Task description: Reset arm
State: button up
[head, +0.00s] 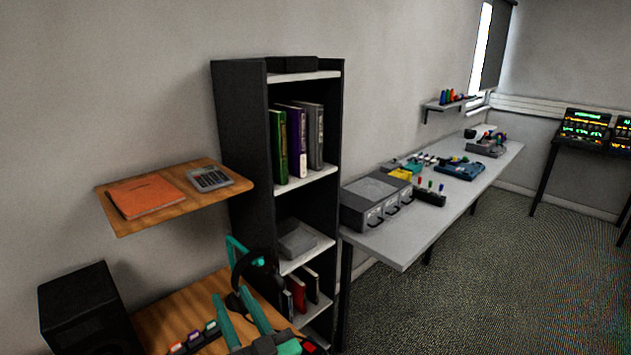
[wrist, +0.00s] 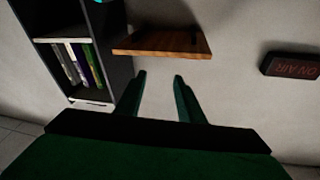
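My gripper (head: 230,294) is at the bottom of the head view, over the wooden desk (head: 158,306) and in front of the bookshelf. In the wrist view its two green fingers (wrist: 160,75) stand apart with nothing between them. Only wall and the edge of a wooden shelf show beyond the fingertips.
Black headphones (head: 250,270) and a black speaker (head: 85,310) are near my gripper. A wall shelf (head: 215,215) holds an orange notebook and a calculator. A dark bookshelf (head: 240,150) stands behind. A long grey table (head: 400,245) is at right. The carpet (head: 500,270) is clear.

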jog(key=s+d+f+m+t+h, duration=0.1)
jog(key=s+d+f+m+h, duration=0.4)
jog(key=s+f, duration=0.4)
jog(key=s+d+f+m+h, duration=0.3)
jog(key=s+f+m+h, duration=0.45)
jog(key=f, duration=0.35)
jog(key=s+d+f+n+g, duration=0.1)
jog(key=s+d+f+n, duration=0.1)
jog(key=s, duration=0.4)
jog(key=s+d+f+n, duration=0.3)
jog(key=s, duration=0.4)
jog(key=s+d+f+n+g+y, duration=0.1)
jog(key=s+d+f+n, duration=0.1)
jog(key=s, duration=0.4)
jog(key=shift+s+d+f+g, duration=0.15)
jog(key=shift+d+f+g, duration=0.15)
jog(key=shift+s+n, duration=0.1)
jog(key=shift+n, duration=0.15)
jog(key=shift+w, duration=0.25)
jog(key=shift+s+a, duration=0.15)
